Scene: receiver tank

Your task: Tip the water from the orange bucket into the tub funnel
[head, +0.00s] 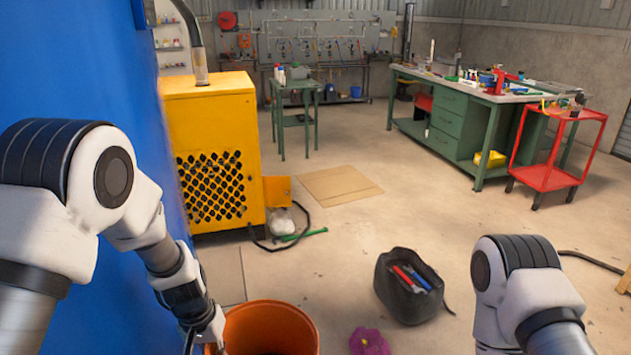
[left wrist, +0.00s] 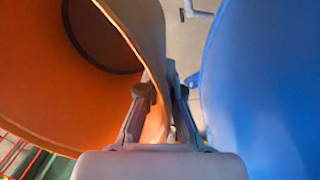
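The orange bucket (head: 268,318) is at the bottom edge of the head view, its lower part cut off. In the left wrist view the bucket (left wrist: 35,75) fills the left side, with its open inside and a dark round area at its far end. My left gripper (head: 214,340) is at the bucket's left rim. In the left wrist view its fingers (left wrist: 160,85) are closed on the bucket wall, one inside and one outside. Water cannot be made out clearly. I see no tub funnel. My right arm shows at lower right, its gripper out of frame.
A large blue surface (head: 75,65) stands close on the left, and also fills the right of the left wrist view (left wrist: 262,80). A yellow machine (head: 210,140), a dark tool bag (head: 408,290) and a purple item (head: 368,342) are nearby. The middle floor is mostly clear.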

